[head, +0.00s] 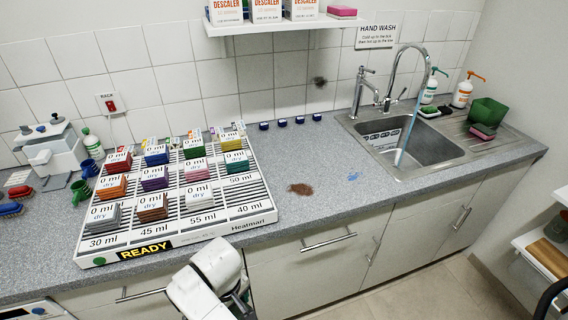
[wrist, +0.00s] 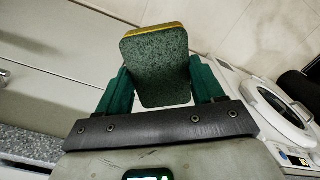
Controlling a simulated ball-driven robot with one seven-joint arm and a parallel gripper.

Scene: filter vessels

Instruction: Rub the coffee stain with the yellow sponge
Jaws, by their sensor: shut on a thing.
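The coffee stain (head: 300,189) is a brown patch on the grey speckled worktop, between the heating mat and the sink. My gripper (wrist: 160,84) is shut on the yellow sponge (wrist: 156,68), with a green jaw on each side of it. The sponge's dark green scouring face is toward the wrist camera, and its yellow body shows only as a thin rim. In the head view my wrist is low in front of the cabinets, below the worktop edge and left of the stain. The sponge cannot be made out there.
A white heating mat (head: 250,213) with several coloured filter stacks fills the worktop's left. A sink (head: 415,148) with running water stands at right. A blue spot (head: 352,177) lies right of the stain. A dark smudge (head: 319,81) marks the wall. The worktop around the stain is clear.

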